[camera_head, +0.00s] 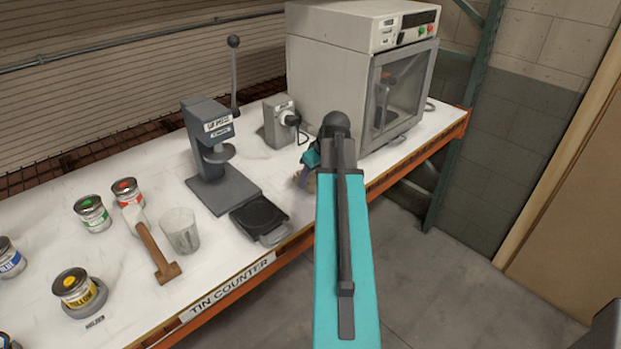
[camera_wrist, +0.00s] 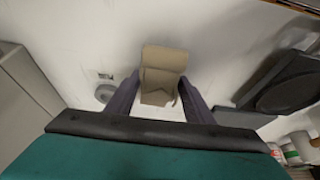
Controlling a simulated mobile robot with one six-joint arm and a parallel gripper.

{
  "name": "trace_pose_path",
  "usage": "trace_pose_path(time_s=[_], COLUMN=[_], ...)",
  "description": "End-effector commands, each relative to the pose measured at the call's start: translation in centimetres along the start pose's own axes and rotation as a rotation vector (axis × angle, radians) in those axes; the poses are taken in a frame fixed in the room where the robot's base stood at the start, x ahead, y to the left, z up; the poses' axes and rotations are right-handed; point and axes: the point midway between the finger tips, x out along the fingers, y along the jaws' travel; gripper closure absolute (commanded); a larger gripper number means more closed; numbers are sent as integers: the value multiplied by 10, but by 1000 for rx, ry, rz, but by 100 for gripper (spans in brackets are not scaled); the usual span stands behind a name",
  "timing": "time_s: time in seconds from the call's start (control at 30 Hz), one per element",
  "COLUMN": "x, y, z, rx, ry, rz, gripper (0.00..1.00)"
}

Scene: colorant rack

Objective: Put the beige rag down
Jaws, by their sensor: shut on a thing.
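The beige rag (camera_wrist: 163,62) shows in the wrist view as a folded, boxy piece of cloth between the two dark fingers of my gripper (camera_wrist: 160,88). My gripper is shut on it. White counter surface (camera_wrist: 215,40) shows around the rag; I cannot tell whether the rag touches it. In the head view my teal arm covers most of the gripper (camera_head: 307,176), which is over the counter (camera_head: 130,245) near its front edge, between the press and the oven. The rag is mostly hidden there.
A grey press (camera_head: 208,150) with a dark pan (camera_head: 259,217) stands left of my gripper. A large oven (camera_head: 335,65) and a small grey box (camera_head: 279,122) stand behind. A glass beaker (camera_head: 180,230), a brush (camera_head: 155,250) and several paint tins (camera_head: 92,214) occupy the left.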

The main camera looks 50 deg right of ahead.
Motion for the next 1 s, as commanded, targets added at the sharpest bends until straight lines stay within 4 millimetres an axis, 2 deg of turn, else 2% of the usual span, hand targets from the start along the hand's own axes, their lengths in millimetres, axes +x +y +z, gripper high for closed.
trace_pose_path(time_s=[0.57,0.6,0.7,1.0], x=[10,10,9,9], y=[-1,-1,-1,-1], z=[4,3,3,3], rx=[-1,-1,-1,-1], ry=[1,1,1,1], rz=[0,0,0,0], gripper=[70,49,34,34])
